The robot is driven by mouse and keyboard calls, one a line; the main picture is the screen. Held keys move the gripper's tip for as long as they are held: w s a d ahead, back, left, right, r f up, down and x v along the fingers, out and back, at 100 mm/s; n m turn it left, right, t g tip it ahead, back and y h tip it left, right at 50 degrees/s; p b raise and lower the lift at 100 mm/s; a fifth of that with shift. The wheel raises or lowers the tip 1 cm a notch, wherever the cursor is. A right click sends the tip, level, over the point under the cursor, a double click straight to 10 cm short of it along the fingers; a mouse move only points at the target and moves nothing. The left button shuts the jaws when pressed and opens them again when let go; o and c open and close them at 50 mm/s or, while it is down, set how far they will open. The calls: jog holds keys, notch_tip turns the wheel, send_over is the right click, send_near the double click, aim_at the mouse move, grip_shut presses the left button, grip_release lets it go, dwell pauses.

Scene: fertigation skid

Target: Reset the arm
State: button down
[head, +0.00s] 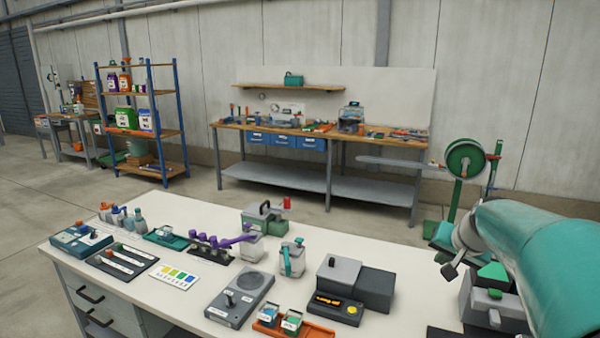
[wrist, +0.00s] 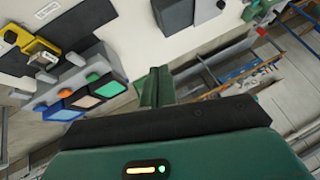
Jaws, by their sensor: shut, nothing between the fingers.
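My teal arm comes in from the right edge in the head view, above the right end of the white bench (head: 165,222). In the wrist view my gripper (wrist: 155,86) shows as narrow green fingers, closed together with nothing held. The fingertips point past the bench edge and touch nothing that I can see. In the head view I cannot make out the fingers clearly.
On the bench are a grey two-block device (head: 360,283), a grey panel box (head: 240,297), an orange tray (head: 318,331), a white jug (head: 292,259) and a colour chart (head: 175,276). A green reel (head: 465,159) stands behind the arm. A workbench (head: 320,133) lines the wall.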

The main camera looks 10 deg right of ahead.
jog(key=s+a+f+n+g, duration=0.1)
jog(key=s+a+f+n, duration=0.2)
jog(key=s+a, duration=1.9)
jog(key=a+n, duration=0.2)
jog(key=n, duration=0.2)
jog(key=shift+s+f+g+y, duration=0.15)
jog(key=shift+s+g+y, duration=0.15)
jog(key=shift+g+y, duration=0.1)
